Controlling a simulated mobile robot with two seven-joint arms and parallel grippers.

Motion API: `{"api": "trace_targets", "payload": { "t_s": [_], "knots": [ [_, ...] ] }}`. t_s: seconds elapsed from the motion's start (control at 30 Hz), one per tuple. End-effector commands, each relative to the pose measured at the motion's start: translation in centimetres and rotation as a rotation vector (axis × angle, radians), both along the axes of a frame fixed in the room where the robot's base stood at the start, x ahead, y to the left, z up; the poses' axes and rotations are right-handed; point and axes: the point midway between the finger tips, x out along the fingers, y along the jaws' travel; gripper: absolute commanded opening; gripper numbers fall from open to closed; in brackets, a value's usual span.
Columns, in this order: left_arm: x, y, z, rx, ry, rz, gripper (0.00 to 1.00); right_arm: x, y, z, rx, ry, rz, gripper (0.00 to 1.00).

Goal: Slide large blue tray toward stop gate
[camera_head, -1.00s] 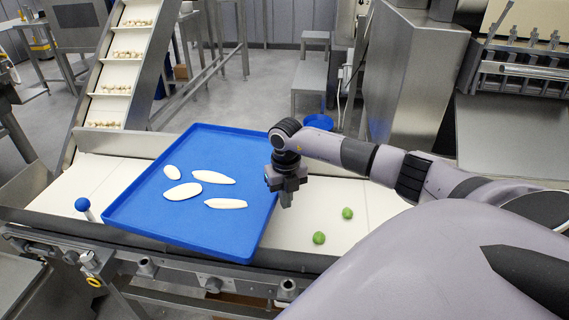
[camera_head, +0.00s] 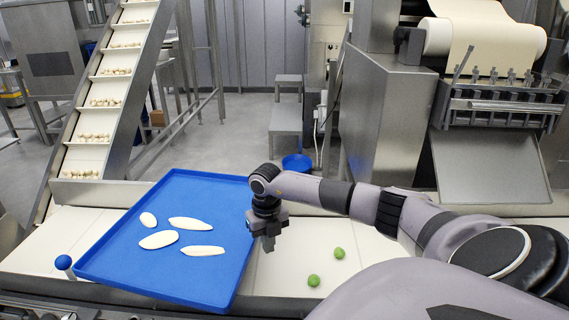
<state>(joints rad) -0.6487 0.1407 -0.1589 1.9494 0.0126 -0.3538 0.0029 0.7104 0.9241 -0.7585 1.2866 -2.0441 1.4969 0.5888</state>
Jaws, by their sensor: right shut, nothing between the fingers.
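The large blue tray (camera_head: 105,262) lies on the white conveyor belt, turned a little at an angle. Several pale flat dough pieces (camera_head: 158,240) lie in it. My right gripper (camera_head: 267,247) is shut and empty, pointing down at the tray's right edge; I cannot tell whether it touches the tray. A blue-topped post (camera_head: 63,263), possibly the stop gate, stands at the tray's near left corner, very close to it. My left gripper is not in view.
Two green balls (camera_head: 313,280) (camera_head: 339,253) lie on the belt (camera_head: 375,262) right of my gripper. An inclined conveyor (camera_head: 104,102) with small pale pieces rises behind at the left. A dough sheet machine (camera_head: 490,105) stands at the back right.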

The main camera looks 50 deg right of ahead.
Motion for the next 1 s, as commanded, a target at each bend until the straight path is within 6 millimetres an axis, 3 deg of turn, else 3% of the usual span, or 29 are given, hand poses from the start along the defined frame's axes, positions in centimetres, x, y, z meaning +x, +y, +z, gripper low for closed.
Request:
{"api": "trace_targets", "payload": {
  "t_s": [0.57,1.0],
  "knots": [
    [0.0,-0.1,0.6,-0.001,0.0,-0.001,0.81,-0.9,-0.6,0.2,0.0,0.0,0.0,0.0],
    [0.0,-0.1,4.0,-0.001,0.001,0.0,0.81,-0.9,-0.7,4.4,-0.001,0.0,-0.001,0.0]
  ]
}}
